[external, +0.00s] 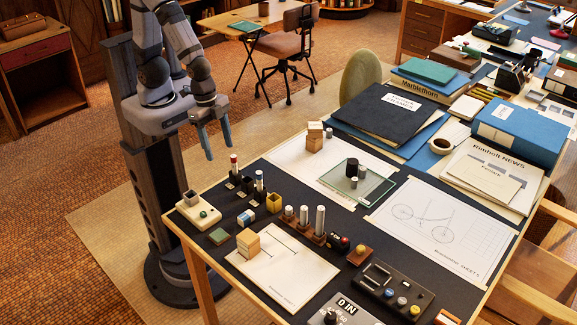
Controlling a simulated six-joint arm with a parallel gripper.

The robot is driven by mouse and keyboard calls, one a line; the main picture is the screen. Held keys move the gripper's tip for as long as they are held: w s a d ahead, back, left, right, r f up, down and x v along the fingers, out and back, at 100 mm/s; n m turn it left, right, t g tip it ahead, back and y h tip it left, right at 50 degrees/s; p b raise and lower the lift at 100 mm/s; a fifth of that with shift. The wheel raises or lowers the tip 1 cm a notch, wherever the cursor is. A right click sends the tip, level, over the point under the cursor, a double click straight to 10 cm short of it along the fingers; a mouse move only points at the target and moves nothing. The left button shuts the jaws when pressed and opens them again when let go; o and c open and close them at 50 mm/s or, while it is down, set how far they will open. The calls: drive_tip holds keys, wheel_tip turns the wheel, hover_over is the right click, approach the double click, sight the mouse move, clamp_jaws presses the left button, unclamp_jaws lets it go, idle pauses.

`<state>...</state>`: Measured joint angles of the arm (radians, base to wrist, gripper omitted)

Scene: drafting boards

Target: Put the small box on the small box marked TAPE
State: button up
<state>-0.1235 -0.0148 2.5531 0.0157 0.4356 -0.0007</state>
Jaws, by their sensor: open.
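My gripper (219,152) is open and empty. Its two grey fingers point down, high at the left, beside the table's far left edge. No lettering reading TAPE is legible in this view. Several small box-like things lie on the table. A pale wooden block (248,243) stands on a white sheet at the front left. Another pale wooden block (315,142) stands farther back with a smaller piece on it. A small blue and white block (246,218) and an open-topped yellowish box (274,203) lie between them. I cannot tell which one bears the mark.
Upright pegs (303,218) stand in a row near the middle. A glass plate (356,183) holds a dark cylinder (351,167). A black control box (390,291) is at the front. Folders (390,112), a cup (440,146) and a blue box file (518,131) crowd the back right.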

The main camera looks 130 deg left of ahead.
drive_tip(key=s+d+r+m+g, duration=0.1)
drive_tip(key=s+d+r+g, duration=0.1)
drive_tip(key=s, duration=0.3)
drive_tip(key=shift+d, duration=0.8)
drive_tip(key=shift+r, duration=0.1)
drive_tip(key=shift+r, duration=0.1)
drive_tip(key=shift+r+p, duration=0.15)
drive_tip(key=shift+p, duration=0.15)
